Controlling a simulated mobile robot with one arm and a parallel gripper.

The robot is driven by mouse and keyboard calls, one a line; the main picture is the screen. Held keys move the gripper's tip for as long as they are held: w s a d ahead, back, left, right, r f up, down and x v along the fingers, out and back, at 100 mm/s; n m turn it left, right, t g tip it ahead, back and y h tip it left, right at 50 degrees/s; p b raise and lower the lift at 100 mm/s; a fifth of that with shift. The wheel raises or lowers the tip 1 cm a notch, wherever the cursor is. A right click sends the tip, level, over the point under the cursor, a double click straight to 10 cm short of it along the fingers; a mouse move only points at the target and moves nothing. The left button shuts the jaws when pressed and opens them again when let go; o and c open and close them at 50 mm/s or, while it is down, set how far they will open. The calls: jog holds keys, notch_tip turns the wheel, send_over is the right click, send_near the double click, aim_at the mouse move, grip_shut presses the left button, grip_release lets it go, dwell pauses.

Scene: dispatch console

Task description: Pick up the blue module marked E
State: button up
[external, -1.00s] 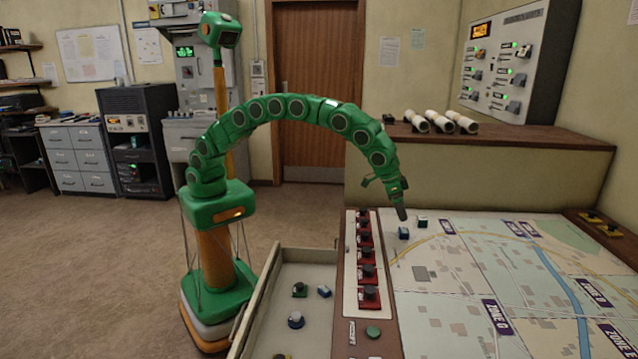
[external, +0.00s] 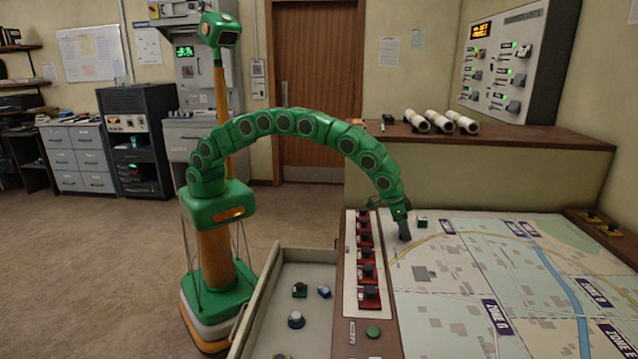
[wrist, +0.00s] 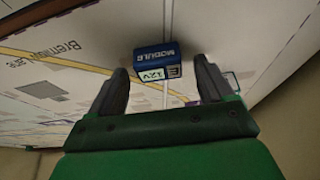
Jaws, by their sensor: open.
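The blue module marked E (wrist: 155,57) lies on the map table, its label showing upside down in the wrist view. My gripper (wrist: 160,68) is open, with one dark finger to each side of the module and its tips near it. I cannot tell whether either finger touches it.
A green and white block (external: 422,222) stands just right of my gripper. A row of red switches (external: 367,268) lies to the left. A tray (external: 270,287) holds several small parts. The map (external: 450,285) is mostly clear.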

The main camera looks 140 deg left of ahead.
jog(key=shift+f, duration=0.2)
jog(key=c, duration=1.2)
jog(key=shift+r, duration=0.15)
jog(key=shift+w+r, duration=0.1)
jog(key=shift+r, duration=1.6)
jog(key=s+d+r, duration=0.6)
jog(key=s+r, duration=0.3)
jog(key=s, duration=0.3)
jog(key=shift+s+r, duration=0.3)
jog(key=shift+s, duration=0.05)
